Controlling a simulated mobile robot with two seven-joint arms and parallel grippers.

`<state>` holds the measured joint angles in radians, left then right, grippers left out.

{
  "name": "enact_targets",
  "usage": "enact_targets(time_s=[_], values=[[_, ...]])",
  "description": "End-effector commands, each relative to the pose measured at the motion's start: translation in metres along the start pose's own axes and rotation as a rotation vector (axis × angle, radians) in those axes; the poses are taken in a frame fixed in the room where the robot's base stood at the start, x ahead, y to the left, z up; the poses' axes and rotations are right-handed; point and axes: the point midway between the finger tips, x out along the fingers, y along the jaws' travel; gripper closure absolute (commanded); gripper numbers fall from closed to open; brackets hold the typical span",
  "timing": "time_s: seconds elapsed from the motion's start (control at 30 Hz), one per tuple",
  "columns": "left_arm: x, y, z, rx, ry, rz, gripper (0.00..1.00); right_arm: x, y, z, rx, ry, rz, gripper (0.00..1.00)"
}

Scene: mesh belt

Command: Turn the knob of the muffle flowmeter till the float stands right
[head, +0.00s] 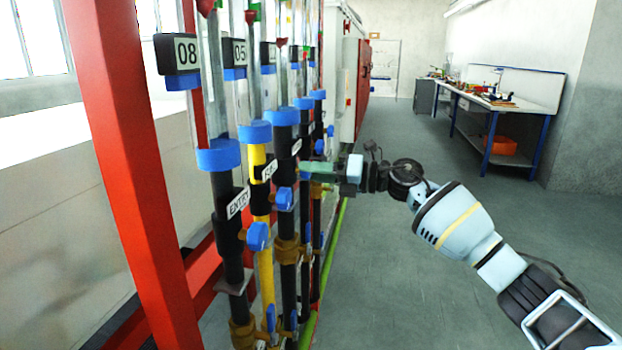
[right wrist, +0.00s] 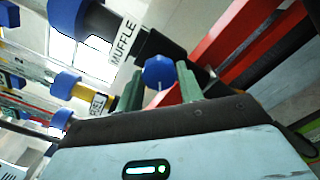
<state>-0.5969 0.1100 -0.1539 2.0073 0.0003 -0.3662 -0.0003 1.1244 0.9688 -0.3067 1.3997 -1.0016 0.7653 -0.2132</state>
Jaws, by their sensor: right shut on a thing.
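The muffle flowmeter carries a white MUFFLE label (right wrist: 123,40) on its black pipe in the right wrist view. Its blue knob (right wrist: 159,72) sits between the green fingers of my right gripper (right wrist: 159,80), which is shut on it. In the head view my right gripper (head: 305,168) reaches in from the right to the far part of the flowmeter row and largely hides the knob there. I cannot make out the muffle float or its scale in either view. My left gripper is not in view.
Nearer flowmeters stand beside it: one labelled ENTRY (head: 238,203) and a yellow pipe (head: 264,280), with blue knobs (head: 257,237) sticking out. A red frame post (head: 135,170) stands at left. The floor (head: 400,260) to the right is clear, with a workbench (head: 500,105) far back.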

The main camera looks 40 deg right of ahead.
Motion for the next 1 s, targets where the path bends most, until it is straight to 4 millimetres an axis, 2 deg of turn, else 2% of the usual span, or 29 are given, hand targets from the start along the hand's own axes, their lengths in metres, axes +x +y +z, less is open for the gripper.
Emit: enact_targets(time_s=[0.03, 0.6, 1.0], values=[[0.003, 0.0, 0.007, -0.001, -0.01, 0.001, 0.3, 0.0, -0.003, -0.003, -0.043, 0.001, -0.002, 0.86], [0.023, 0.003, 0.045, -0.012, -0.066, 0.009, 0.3, 0.0, -0.004, -0.002, -0.579, 0.0, -0.001, 0.86], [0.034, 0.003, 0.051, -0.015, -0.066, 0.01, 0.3, 0.0, -0.004, 0.0, -0.853, 0.001, -0.001, 0.86]])
